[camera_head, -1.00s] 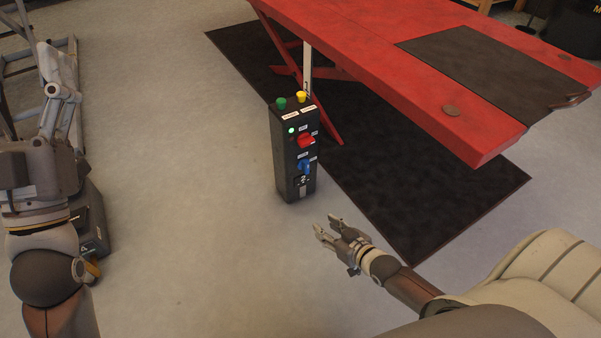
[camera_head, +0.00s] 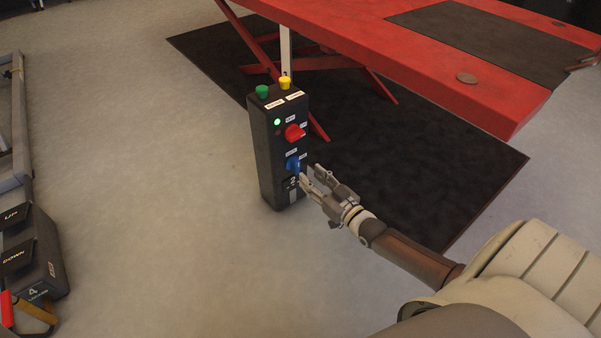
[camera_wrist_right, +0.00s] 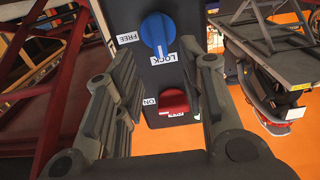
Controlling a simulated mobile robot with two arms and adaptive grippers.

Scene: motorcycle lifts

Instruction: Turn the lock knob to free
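The black control pedestal (camera_head: 265,165) stands on the floor beside the red lift. The blue lock knob (camera_head: 292,162) is on its front, below a red knob (camera_head: 294,132). In the right wrist view the blue knob (camera_wrist_right: 157,32) lies between FREE and LOCK labels, its narrow grip by the LOCK label (camera_wrist_right: 167,60). My right gripper (camera_head: 311,174) is open and empty, just in front of the pedestal near the blue knob. In the wrist view its two fingers are wide apart, with the red knob (camera_wrist_right: 174,101) visible between them. No contact with the blue knob shows. My left gripper is out of view.
Green (camera_head: 262,91) and yellow (camera_head: 285,83) buttons top the pedestal; a green light (camera_head: 277,121) glows. The red lift table (camera_head: 400,50) stands behind it over a dark mat (camera_head: 420,170). An UP/DOWN box (camera_head: 35,255) is at the left. The floor between is clear.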

